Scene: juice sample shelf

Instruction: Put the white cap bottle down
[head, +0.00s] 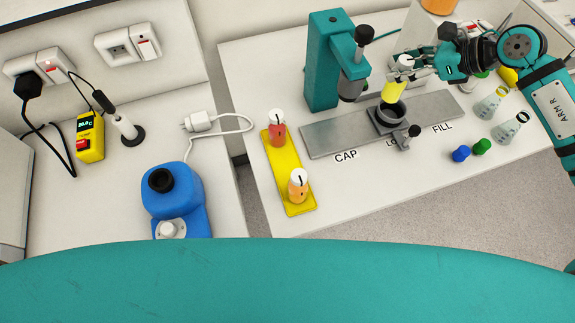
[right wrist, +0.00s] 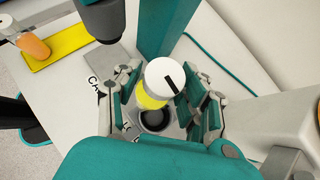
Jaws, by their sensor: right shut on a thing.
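The white cap bottle (head: 394,92) holds yellow liquid and is tilted slightly in the head view. My right gripper (head: 408,66) is shut on it near the cap. In the right wrist view the white cap with a black stripe (right wrist: 164,78) sits between the fingers (right wrist: 160,92). The bottle is over the dark round holder (head: 391,113) on the grey metal rail (head: 340,132). The holder's dark opening (right wrist: 155,120) shows beside the bottle in the right wrist view. I cannot tell whether the bottle's bottom is inside the holder. My left gripper is not in view.
A teal capping press (head: 325,60) stands just left of the holder. A yellow strip (head: 299,208) at left bears a red and an orange bottle, both white-capped. Blue and green caps (head: 461,153) and conical flasks (head: 505,130) are at right.

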